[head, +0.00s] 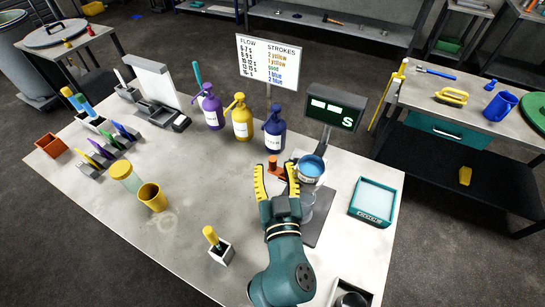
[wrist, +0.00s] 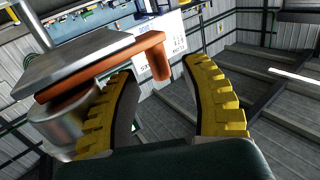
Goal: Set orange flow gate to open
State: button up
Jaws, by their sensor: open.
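The orange flow gate (head: 273,165) shows as a small orange piece beside the blue-filled cup (head: 311,167) on its stand. In the wrist view the gate is an orange bar (wrist: 105,65) under a flat grey plate, next to a metal cylinder (wrist: 62,122). A short orange peg (wrist: 161,62) hangs down from the bar's end. My gripper (head: 274,168) is open with its yellow fingers on either side of the gate's end. In the wrist view my gripper (wrist: 162,68) has the peg between its fingertips, with a visible gap to the right finger. Contact with the left finger is unclear.
Purple (head: 211,107), yellow (head: 239,118) and dark blue (head: 273,128) pump bottles stand behind my gripper. A display (head: 333,110) stands behind the cup. A teal tray (head: 375,202) is to the right. The table's front middle is mostly clear.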

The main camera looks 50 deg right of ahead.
aim_at(272, 165)
jog(key=shift+x, duration=1.55)
jog(key=shift+o, duration=0.2)
grip_shut()
jog(key=shift+w+f+b, duration=0.15)
jog(key=shift+w+b, duration=0.05)
jog(key=shift+b, duration=0.15)
jog(key=w+b, duration=0.1)
jog(key=w+a+b, duration=0.1)
jog(key=shift+w, duration=0.4)
